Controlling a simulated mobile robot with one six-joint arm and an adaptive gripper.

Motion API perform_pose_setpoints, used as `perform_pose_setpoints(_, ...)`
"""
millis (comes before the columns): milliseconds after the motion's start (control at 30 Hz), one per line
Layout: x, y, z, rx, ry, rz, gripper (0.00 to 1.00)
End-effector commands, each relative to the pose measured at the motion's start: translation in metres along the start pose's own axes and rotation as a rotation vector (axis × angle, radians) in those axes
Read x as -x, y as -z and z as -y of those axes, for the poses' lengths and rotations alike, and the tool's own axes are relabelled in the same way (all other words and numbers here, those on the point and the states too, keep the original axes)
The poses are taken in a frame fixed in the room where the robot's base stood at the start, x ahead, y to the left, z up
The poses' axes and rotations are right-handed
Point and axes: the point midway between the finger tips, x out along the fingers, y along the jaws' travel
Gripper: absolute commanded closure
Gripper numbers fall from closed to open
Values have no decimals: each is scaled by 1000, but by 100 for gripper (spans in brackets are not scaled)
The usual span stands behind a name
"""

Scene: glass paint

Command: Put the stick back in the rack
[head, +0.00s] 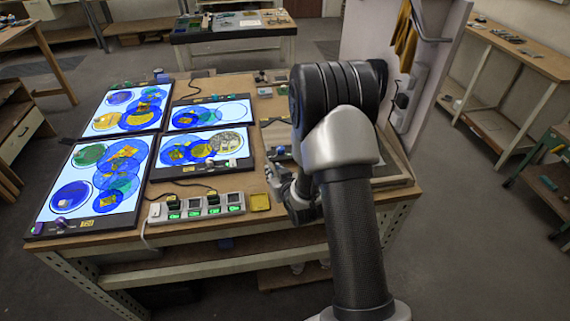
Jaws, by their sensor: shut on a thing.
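My gripper (283,180) is low over the right part of the workbench (240,180), partly hidden behind my own arm. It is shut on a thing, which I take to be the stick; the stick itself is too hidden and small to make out. A small blue item (279,150) shows just above the gripper in the picture; I cannot tell whether it touches the gripper. I cannot pick out the rack with certainty; my arm covers much of the bench's right side.
Several lit panels with coloured glass discs, such as the front left one (97,182), fill the bench's left half. A power strip (205,206) with green lights and a yellow square (260,201) lie at the front edge. A white upright board (390,60) stands behind right.

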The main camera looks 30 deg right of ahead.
Motion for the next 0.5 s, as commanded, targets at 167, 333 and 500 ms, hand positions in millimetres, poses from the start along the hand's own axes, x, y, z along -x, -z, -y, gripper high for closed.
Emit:
perform_pose_setpoints(167, -2, -6, -38, -30, -90, -50, 100)
perform_pose_setpoints(333, -4, -11, -45, -36, -107, -60, 100)
perform_pose_setpoints(500, -10, -24, -45, -36, -106, -59, 100)
